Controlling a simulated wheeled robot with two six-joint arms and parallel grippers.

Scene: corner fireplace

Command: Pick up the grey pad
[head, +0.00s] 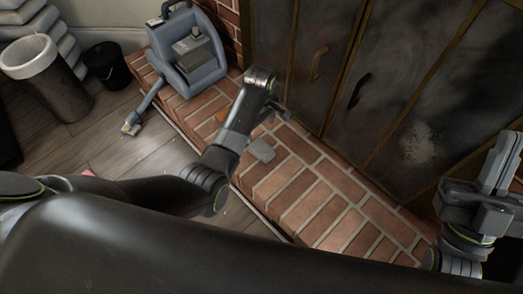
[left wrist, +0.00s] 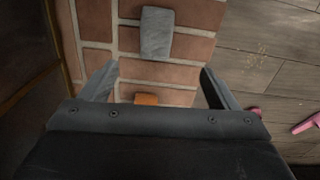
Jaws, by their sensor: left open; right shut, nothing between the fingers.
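The grey pad (head: 262,150) lies on the brick hearth (head: 325,205), beside my left forearm in the head view. In the left wrist view the pad (left wrist: 157,33) is a small grey block at the top centre, beyond the fingertips. My left gripper (left wrist: 160,68) is open and empty, its fingers pointing toward the pad without touching it. In the head view the left gripper (head: 276,114) is above the hearth and partly hidden by its own wrist. My right gripper (head: 499,155) is shut and empty at the right edge, away from the pad.
A small orange object (left wrist: 147,99) lies on the bricks near the gripper's palm in the left wrist view. Dark metal doors (head: 400,90) rise behind the hearth. A blue-grey machine (head: 187,50) stands at the hearth's far end. A pink item (left wrist: 305,124) is on the wood floor.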

